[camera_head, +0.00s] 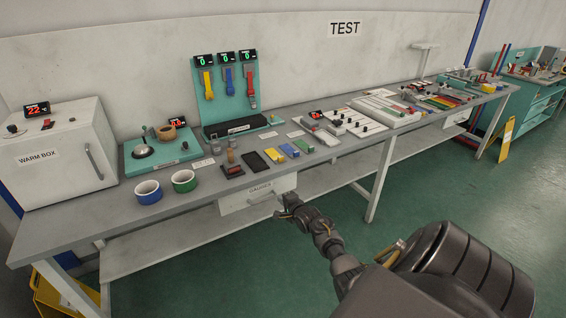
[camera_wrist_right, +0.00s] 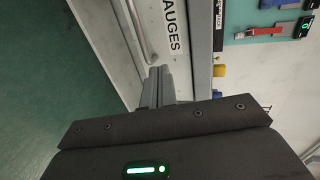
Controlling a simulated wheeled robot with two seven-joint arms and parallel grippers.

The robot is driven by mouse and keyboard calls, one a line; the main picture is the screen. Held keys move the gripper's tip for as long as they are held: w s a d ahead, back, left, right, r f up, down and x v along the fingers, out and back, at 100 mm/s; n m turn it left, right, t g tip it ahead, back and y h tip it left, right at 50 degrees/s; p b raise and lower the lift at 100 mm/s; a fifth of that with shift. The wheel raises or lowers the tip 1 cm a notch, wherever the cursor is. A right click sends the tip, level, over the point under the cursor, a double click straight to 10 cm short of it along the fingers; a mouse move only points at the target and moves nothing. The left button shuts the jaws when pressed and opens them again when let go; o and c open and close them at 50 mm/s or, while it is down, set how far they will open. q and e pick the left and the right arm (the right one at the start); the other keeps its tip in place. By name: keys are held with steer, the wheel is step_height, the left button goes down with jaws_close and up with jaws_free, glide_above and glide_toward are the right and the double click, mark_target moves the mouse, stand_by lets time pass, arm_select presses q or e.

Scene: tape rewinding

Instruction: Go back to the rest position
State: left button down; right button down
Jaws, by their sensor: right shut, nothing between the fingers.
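My right gripper (camera_head: 284,210) is in front of the workbench, beside the right end of the white drawer (camera_head: 232,204) labelled GAUGES. In the right wrist view its two grey fingers (camera_wrist_right: 158,84) are together, with nothing between them. They point toward the drawer front (camera_wrist_right: 122,42), near the drawer's bar handle (camera_wrist_right: 142,30) and the GAUGES label (camera_wrist_right: 172,28). I cannot tell whether the fingertips touch the drawer. My left gripper is not in view.
A lower shelf (camera_head: 150,245) runs beneath.

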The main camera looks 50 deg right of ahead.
steer(key=shift+s, duration=0.25)
steer(key=s+a+f+n+g+y, duration=0.1)
steer(key=s+a+f+n+g, duration=0.1)
steer(key=s+a+f+n, duration=0.5)
steer(key=s+a+f+n+g, duration=0.25)
steer(key=f+n, duration=0.25)
steer(key=f, duration=0.5)
steer(key=s+a+f+n+g+y, duration=0.1)
steer(key=s+a+f+n+g, duration=0.1)
steer(key=s+a+f+n, duration=0.5)
steer(key=s+a+f+n+g, duration=0.1)
steer(key=s+a+f, duration=0.4)
steer(key=s, duration=0.7)
steer(key=s+a+f+n+g+y, duration=0.1)
steer(key=s+a+f, duration=0.4)
steer(key=s, duration=0.8)
steer(key=s+a+f+n+g+y, duration=0.1)
steer(key=s+a+f+g, duration=0.3)
steer(key=s, duration=0.8)
steer(key=shift+s+a+f+n, duration=0.15)
steer(key=shift+a+f+n, duration=0.4)
steer(key=shift+a+n, duration=0.4)
